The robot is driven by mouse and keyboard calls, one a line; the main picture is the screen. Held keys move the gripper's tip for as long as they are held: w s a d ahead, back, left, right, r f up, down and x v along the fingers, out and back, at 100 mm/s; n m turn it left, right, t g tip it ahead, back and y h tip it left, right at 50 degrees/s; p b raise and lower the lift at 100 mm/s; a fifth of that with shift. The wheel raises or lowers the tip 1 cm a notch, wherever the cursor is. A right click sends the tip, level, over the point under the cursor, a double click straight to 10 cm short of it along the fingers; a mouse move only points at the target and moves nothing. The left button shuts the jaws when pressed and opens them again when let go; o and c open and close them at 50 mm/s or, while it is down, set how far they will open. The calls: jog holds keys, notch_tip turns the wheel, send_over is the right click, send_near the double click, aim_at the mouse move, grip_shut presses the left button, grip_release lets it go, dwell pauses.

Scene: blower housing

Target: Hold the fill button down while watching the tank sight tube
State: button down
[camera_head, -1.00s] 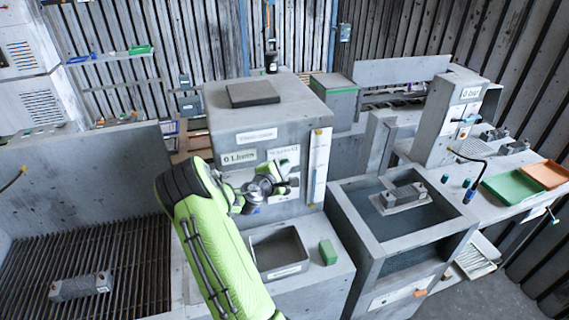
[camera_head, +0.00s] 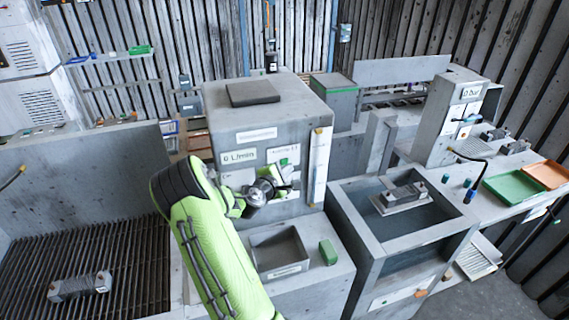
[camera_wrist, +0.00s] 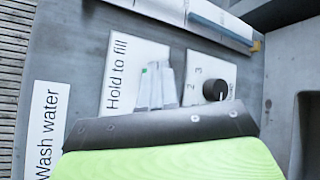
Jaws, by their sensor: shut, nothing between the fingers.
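The grey wash-water tank (camera_head: 225,118) stands in the middle of the head view. Its sight tube (camera_head: 319,165) is on a white upright strip at the front's right edge. The strip also crosses the top of the wrist view (camera_wrist: 175,10), with a blue-grey length along it. The "Hold to fill" plate (camera_wrist: 116,75) is on the tank's face. My gripper (camera_wrist: 156,72) is shut and empty, its fingertips over this plate. A small green spot shows by the tips; the button itself is mostly hidden, and I cannot tell whether they touch it.
A black dial knob (camera_wrist: 215,89) sits beside the fill plate. An L/min display (camera_head: 239,157) is on the tank front. An open grey bin (camera_head: 280,250) and a green block (camera_head: 328,252) lie below. A water basin (camera_head: 400,225) stands right.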

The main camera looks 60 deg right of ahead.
jog(key=s+a+b, duration=0.2)
jog(key=s+a, duration=0.1)
jog(key=shift+s+a, duration=0.25)
jog(key=shift+s, duration=0.05)
dwell(0.6)
